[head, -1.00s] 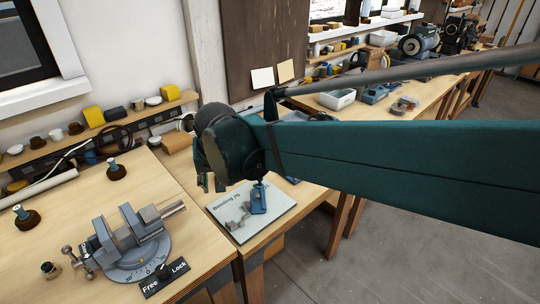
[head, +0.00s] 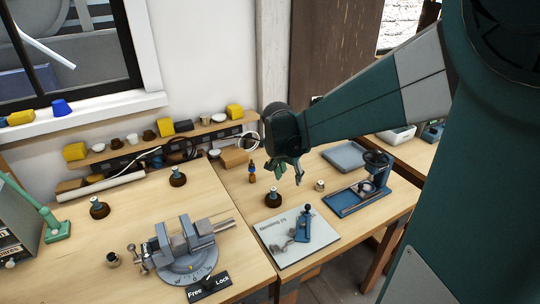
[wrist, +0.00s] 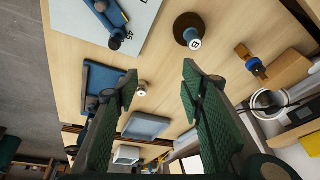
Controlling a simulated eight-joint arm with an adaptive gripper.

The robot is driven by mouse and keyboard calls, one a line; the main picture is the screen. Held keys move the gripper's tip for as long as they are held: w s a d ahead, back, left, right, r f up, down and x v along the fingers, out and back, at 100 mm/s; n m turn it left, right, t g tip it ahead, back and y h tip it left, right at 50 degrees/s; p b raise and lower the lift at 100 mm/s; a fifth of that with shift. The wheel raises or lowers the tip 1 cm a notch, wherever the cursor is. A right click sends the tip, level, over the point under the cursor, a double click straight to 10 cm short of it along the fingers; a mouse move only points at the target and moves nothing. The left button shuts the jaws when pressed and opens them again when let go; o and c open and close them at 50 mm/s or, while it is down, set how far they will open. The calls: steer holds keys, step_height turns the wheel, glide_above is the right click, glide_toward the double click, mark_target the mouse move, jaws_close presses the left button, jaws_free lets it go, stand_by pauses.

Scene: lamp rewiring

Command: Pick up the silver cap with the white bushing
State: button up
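A small metal cap with a pale top, which looks like the silver cap with the white bushing (head: 320,185), stands upright on the right-hand bench. It also shows in the wrist view (wrist: 141,91), close beside the left fingertip as pictured. My gripper (head: 290,179) is above the bench, a little left of the cap in the head view. In the wrist view my gripper (wrist: 160,82) has its two green ribbed fingers wide apart with nothing between them. The cap stands apart below the fingers.
A dark round base with a pale top (head: 273,200) stands left of the cap. A blue fixture (head: 360,196) is to its right, a blue-grey tray (head: 345,156) behind. The bending jig board (head: 298,238) lies in front.

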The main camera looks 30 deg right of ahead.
steer(key=w+d+f+m+g+p, duration=0.2)
steer(key=w+d+f+m+p, duration=0.15)
steer(key=d, duration=0.55)
steer(key=m+g+h+p, duration=0.1)
steer(key=m+p, duration=0.3)
glide_toward(321, 182)
steer(key=x, duration=0.2)
steer(key=shift+w+d+f, duration=0.1)
steer(key=shift+w+d, duration=0.1)
steer(key=shift+w, duration=0.15)
steer(key=shift+x, duration=1.3)
steer(key=shift+s, duration=0.15)
steer(key=shift+x, duration=2.55)
steer(key=shift+s+a+f, duration=0.1)
steer(key=shift+s+a, duration=0.05)
steer(key=shift+c, duration=0.4)
